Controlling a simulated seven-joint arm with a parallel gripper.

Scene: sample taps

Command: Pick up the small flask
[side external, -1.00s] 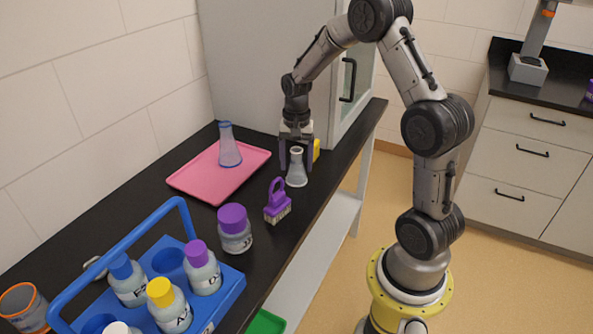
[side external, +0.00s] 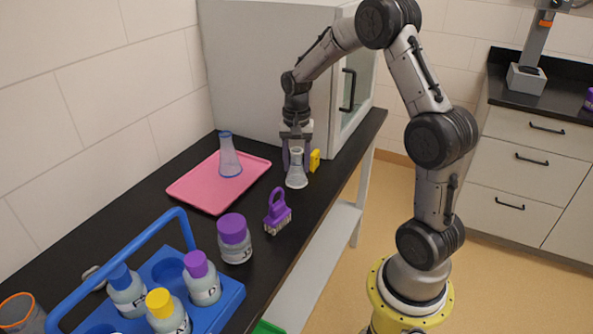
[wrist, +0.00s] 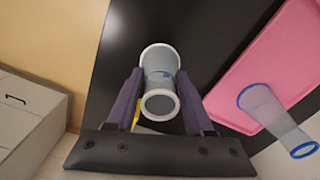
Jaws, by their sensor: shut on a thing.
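The small flask (side external: 297,176), clear and conical with a pale rim, is upright near the counter's front edge in the side view. It looks to be at counter level; I cannot tell if its base is touching. My gripper (side external: 296,164) points down over it with its purple fingers shut on the neck. In the wrist view, the flask (wrist: 160,82) sits between the two fingers of the gripper (wrist: 160,95). A taller flask (side external: 229,160) with a blue rim stands on the pink tray (side external: 200,197) to the left.
A yellow object (side external: 315,160) stands close behind the gripper. A purple-handled brush (side external: 277,212) and a purple-capped jar (side external: 235,240) stand nearer the camera. A blue bottle carrier (side external: 229,296) is front left. A large grey cabinet (side external: 255,75) stands behind.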

